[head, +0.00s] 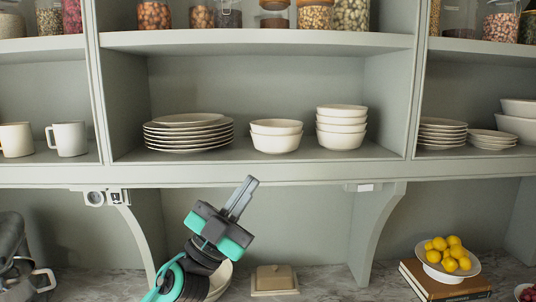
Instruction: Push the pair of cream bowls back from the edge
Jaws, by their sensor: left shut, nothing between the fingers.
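The pair of cream bowls (276,136) is a short stack of two on the middle shelf, near its front edge. A plate stack stands to its left and a taller bowl stack to its right. My left gripper (243,193) is below the shelf board, in front of the lower niche, pointing up and slightly right. Its fingers are shut and empty. It is apart from the bowls, lower and to their left. My right gripper is not in view.
The plate stack (189,134) and taller bowl stack (341,127) flank the pair. The shelf's front board (300,173) lies between my gripper and the bowls. Below are a butter dish (274,280), a partly hidden bowl (221,277) and a lemon bowl (446,273) on books.

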